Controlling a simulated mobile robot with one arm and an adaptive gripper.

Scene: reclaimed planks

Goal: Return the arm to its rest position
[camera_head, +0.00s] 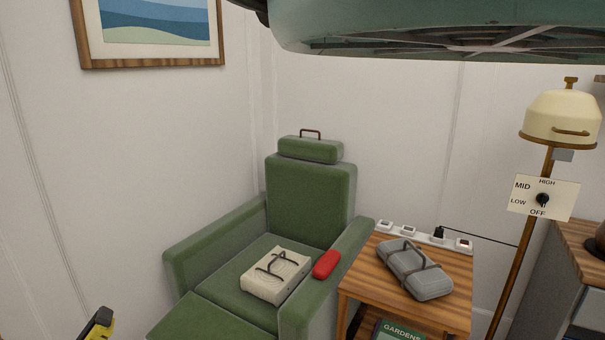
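My gripper does not show clearly in the head view. A black and yellow part (97,325) pokes up at the bottom left edge. It is cut off by the frame, and I cannot tell whether it belongs to my arm. No fingertips and no held thing can be made out.
A green armchair (310,195) holds a beige box with straps (272,283); a red case (326,264) is on its armrest. A wooden side table (452,268) bears a grey strapped case (415,272) and a power strip (424,237). A lamp (560,118) stands right. A green fixture (440,30) hangs overhead.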

